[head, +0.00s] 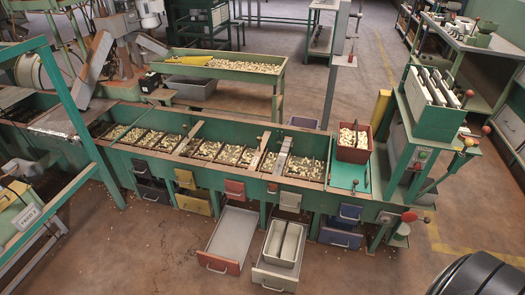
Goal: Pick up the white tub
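A pale grey-white tub (290,236) with a lengthwise divider sits in an open drawer (273,279) at the bottom centre, below the front of the green hopper bench. It is the best match for the white tub. It looks empty and upright. Neither of my grippers shows in the head view, so none is seen at a tub.
The green bench (255,146) holds several compartments of nuts. A red-fronted drawer (218,264) stands pulled out left of the tub's drawer. A dark red box of nuts (353,153) sits on the bench's right end. Brown floor (150,260) in front is mostly clear.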

